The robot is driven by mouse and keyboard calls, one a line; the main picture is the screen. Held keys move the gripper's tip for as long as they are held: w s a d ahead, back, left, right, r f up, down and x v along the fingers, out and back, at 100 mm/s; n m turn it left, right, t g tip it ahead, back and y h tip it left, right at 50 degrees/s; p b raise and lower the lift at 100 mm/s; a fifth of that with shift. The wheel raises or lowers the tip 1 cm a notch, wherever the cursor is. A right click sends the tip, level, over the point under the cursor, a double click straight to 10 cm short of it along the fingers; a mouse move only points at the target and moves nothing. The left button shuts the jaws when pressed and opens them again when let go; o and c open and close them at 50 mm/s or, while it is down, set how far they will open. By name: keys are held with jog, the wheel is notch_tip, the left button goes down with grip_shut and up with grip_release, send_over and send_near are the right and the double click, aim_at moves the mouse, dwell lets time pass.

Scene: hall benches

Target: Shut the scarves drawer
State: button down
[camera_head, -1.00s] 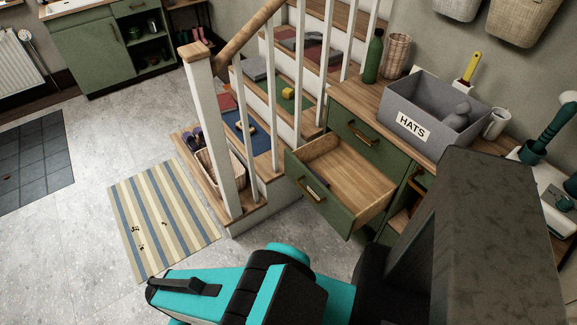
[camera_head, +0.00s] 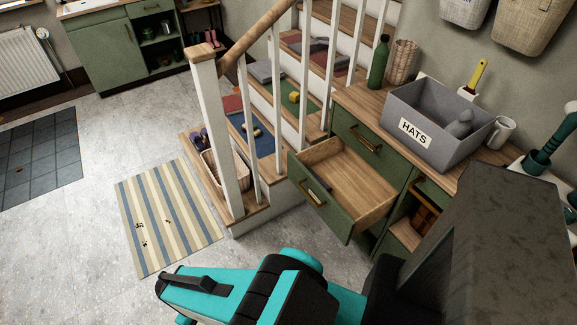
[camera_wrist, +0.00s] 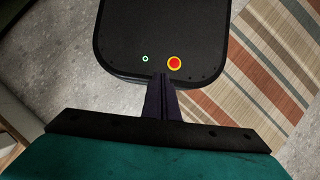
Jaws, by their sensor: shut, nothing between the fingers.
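A green drawer (camera_head: 321,200) with a wooden inside stands pulled well out of the green cabinet, beside the stair foot. It has a brass handle and a small pale label too small to read. Its inside looks empty. Above it, another green drawer (camera_head: 358,138) with a brass handle is shut. My gripper (camera_wrist: 162,90) shows in the wrist view, with dark fingers shut and empty, over my own black base. The fingers are not clear in the head view, where my teal arm fills the bottom, apart from the open drawer in the picture.
A grey HATS box (camera_head: 432,125), green bottle (camera_head: 378,62) and mug (camera_head: 502,131) stand on the cabinet top. The stair post (camera_head: 218,130) and a basket (camera_head: 226,168) are left of the drawer. A striped rug (camera_head: 168,215) lies on open floor; a striped mat (camera_wrist: 270,65) shows in the wrist view.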

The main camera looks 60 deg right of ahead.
jog(key=w+d+r+n+t+h+b, duration=0.15)
jog(key=w+d+b, duration=0.35)
jog(key=d, duration=0.5)
jog(key=w+d+r+n+h+b, duration=0.1)
jog(key=w+d+r+n+b, duration=0.2)
jog(key=w+d, duration=0.5)
jog(key=w+d+r+n+t+h+b, duration=0.1)
jog(key=w+d+n+b, duration=0.3)
jog(key=d, duration=0.8)
jog(key=s+d+r+n+h+b, duration=0.1)
jog(key=s+d+r+b, duration=0.2)
jog(key=d+r, duration=0.2)
jog(key=s+d+r+g+h+b, duration=0.1)
jog(key=s+d+r+b, duration=0.2)
jog(key=d, duration=0.9)
jog(key=s+d+r+n+g+h+b, duration=0.1)
jog(key=s+d+r+h+b, duration=0.1)
jog(key=d+r+b, duration=0.3)
jog(key=s+d+r, duration=0.1)
jog(key=d+r, duration=0.2)
jog(key=r, duration=0.1)
jog(key=shift+s+d+n, duration=0.15)
jog(key=shift+d+n, duration=0.05)
jog(key=shift+n, duration=0.15)
jog(key=shift+f, duration=0.15)
jog(key=b, duration=0.3)
send_near(297, 165)
jog(key=shift+x, duration=2.55)
